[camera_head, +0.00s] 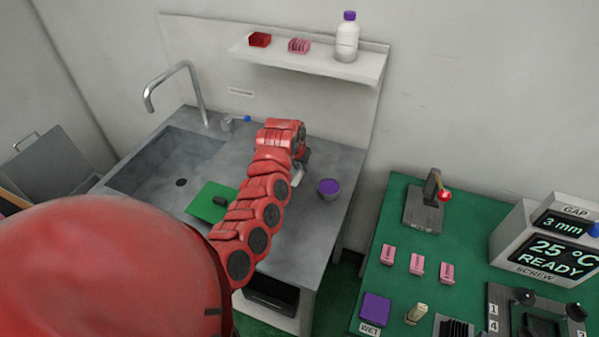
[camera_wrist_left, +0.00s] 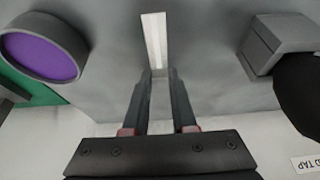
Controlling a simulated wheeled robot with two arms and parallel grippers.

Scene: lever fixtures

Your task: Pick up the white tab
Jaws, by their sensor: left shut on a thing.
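The white tab (camera_wrist_left: 154,38) is a narrow, pale strip in the left wrist view. My left gripper (camera_wrist_left: 160,76) is shut on its near end, with the strip reaching out past the fingertips over the grey counter. In the head view the tab (camera_head: 297,176) shows as a small pale piece by my left gripper (camera_head: 301,168), above the counter beside the sink. Whether it touches the counter is hard to tell. The fingers are partly hidden by my red wrist there. My right gripper is not in view.
A purple-topped round tub (camera_head: 328,187) stands right of the gripper. A green mat (camera_head: 205,209) with a dark piece lies left. A shelf (camera_head: 310,62) overhangs the back; a green table (camera_head: 400,270) stands right.

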